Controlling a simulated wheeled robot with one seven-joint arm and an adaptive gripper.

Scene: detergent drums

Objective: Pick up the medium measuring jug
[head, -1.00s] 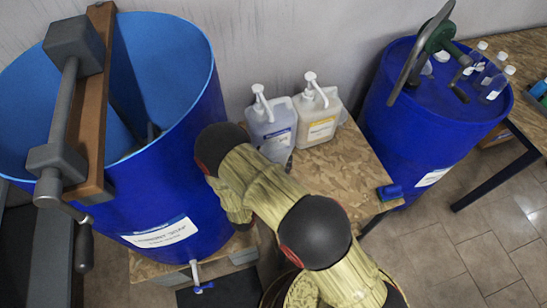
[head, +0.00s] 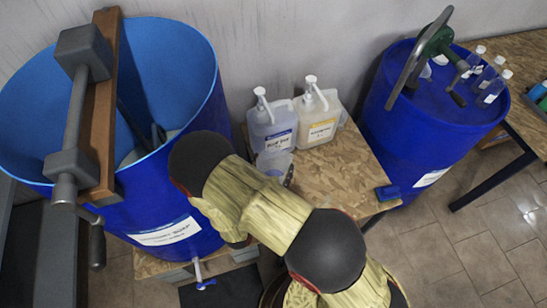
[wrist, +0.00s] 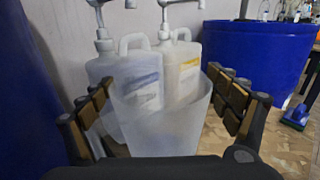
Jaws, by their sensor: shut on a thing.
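A clear, frosted measuring jug (wrist: 158,120) stands upright between the fingers of my gripper (wrist: 162,100) in the wrist view. The ribbed fingers are closed on its sides, left and right. In the head view the jug (head: 273,163) shows in front of the pump bottles, partly covered by my arm. Most of my gripper is hidden there behind the arm. I cannot tell whether the jug's base touches the table. No size mark is readable on it.
Two pump bottles, one bluish (head: 272,128) and one cream (head: 318,118), stand behind the jug on the wooden table (head: 345,172). A large blue drum (head: 165,195) stands at left, another (head: 430,125) at right. A blue brush-like object (head: 388,192) lies at the table's right edge.

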